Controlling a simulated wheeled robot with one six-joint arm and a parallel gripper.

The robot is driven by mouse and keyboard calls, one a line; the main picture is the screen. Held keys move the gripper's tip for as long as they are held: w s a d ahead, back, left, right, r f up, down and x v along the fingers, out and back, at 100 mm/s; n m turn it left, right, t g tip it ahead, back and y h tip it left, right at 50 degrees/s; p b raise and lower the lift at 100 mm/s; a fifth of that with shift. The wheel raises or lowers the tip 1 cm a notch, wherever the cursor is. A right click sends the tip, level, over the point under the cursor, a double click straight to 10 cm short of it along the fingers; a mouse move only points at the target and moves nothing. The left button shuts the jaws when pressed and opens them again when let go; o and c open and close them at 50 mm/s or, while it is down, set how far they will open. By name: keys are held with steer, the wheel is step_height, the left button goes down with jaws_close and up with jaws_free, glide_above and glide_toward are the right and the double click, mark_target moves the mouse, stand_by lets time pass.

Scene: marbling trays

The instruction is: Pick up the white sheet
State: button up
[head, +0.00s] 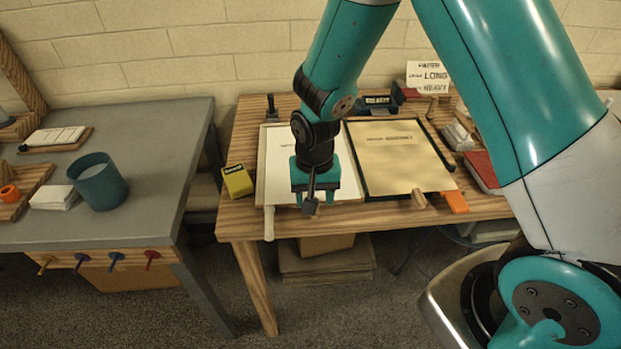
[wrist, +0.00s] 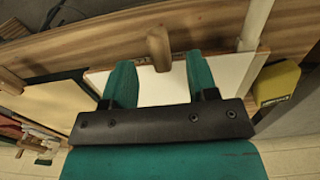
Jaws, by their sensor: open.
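The white sheet (head: 277,170) lies flat in the left tray on the wooden table, partly hidden by my arm and gripper. It also shows between and beside my fingers in the wrist view (wrist: 165,88). My gripper (head: 313,200) points down over the tray's front edge. In the wrist view my two teal fingers (wrist: 158,74) are apart, with nothing held. A short wooden peg (wrist: 158,48) stands at the tray's near edge, in line with the gap between the fingers. I cannot tell whether the fingers touch the sheet.
A dark-framed tray with a cream sheet (head: 398,158) lies to the right. A yellow box (head: 238,181) stands left of the white sheet. A pale stick (head: 269,223) overhangs the table's front edge. A grey table (head: 150,215) with a teal cup (head: 101,185) is at left.

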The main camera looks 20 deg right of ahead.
steer(key=shift+f, duration=1.35)
jaws_close()
